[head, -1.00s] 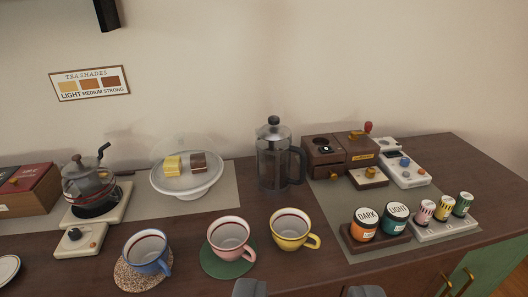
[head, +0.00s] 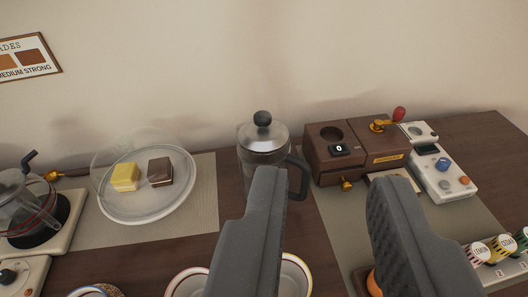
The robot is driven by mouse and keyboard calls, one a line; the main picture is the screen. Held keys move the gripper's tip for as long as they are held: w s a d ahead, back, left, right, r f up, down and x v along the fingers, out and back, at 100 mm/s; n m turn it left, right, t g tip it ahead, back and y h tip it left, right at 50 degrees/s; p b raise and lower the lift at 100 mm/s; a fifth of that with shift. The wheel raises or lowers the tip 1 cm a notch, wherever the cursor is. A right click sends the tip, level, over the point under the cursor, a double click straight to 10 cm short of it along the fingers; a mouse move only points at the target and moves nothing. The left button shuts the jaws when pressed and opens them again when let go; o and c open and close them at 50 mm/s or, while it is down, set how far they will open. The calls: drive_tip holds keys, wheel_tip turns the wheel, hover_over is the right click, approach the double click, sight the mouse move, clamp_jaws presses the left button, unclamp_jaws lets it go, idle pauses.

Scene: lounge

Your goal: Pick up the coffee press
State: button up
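The coffee press (head: 262,148) is a clear glass cylinder with a silver lid, a dark round knob and a dark handle on its right side. It stands upright on the dark wooden counter near the wall. My gripper (head: 325,190) is open, its two dark grey fingers wide apart and nothing between them. The fingers are in front of the press in the picture; the left finger covers part of its lower body and the space between the fingers lies to the right of its handle.
A brown wooden grinder box (head: 350,150) and a white device (head: 440,165) stand right of the press. A plate with cakes (head: 150,212) is to the left, beside a glass kettle (head: 30,208). Cups (head: 190,283) stand in front, partly hidden by my gripper. Small labelled jars (head: 500,248) are at right.

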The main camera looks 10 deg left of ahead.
drive_tip(key=shift+d, duration=0.1)
drive_tip(key=m+g+h+p, duration=0.25)
drive_tip(key=g+p, duration=0.45)
drive_tip(key=p, duration=1.5)
hover_over(303, 180)
drive_tip(key=s+a, duration=0.2)
drive_tip(key=s, duration=0.8)
wheel_tip(303, 180, down, 19)
drive_tip(key=shift+y, duration=0.25)
drive_tip(key=shift+w+r+b+x, duration=0.15)
drive_tip(key=shift+b+x, duration=0.05)
drive_tip(key=shift+x, duration=2.05)
drive_tip(key=shift+w+r+b+x, duration=0.1)
drive_tip(key=shift+w+b+x, duration=0.05)
drive_tip(key=shift+x, duration=2.05)
drive_tip(key=shift+w+r+b+x, duration=0.15)
drive_tip(key=shift+b+x, duration=0.05)
drive_tip(key=shift+x, duration=2.05)
drive_tip(key=shift+a, duration=0.1)
drive_tip(key=shift+c, duration=0.4)
clamp_jaws()
